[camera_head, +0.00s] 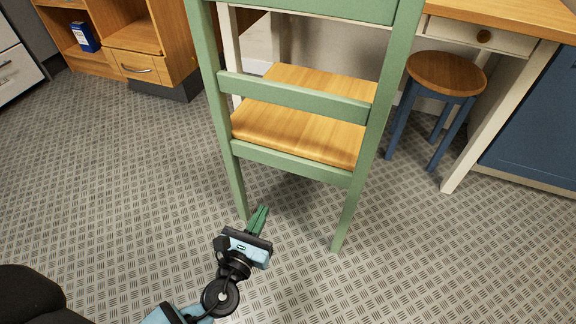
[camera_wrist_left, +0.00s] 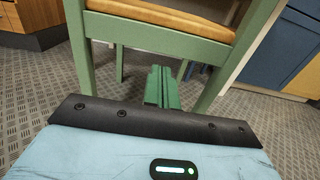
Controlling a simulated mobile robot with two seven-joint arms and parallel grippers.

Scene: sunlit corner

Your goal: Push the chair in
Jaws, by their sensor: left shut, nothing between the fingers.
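A green chair (camera_head: 298,100) with a wooden seat (camera_head: 335,133) stands upright with its back toward me, in front of a wooden-topped table (camera_head: 520,14). My left gripper (camera_head: 259,216) is low near the floor behind the chair, just right of its left rear leg. Its green fingers are shut and empty. In the left wrist view the fingers (camera_wrist_left: 161,86) point under the seat, between the chair's rear legs (camera_wrist_left: 82,45). I cannot tell whether they touch the chair. My right gripper is not in view.
A blue stool with a round wooden top (camera_head: 446,74) stands right of the chair, by a cream table leg (camera_head: 500,120). A wooden cabinet (camera_head: 150,55) is at the back left. The patterned floor (camera_head: 110,170) on the left is clear.

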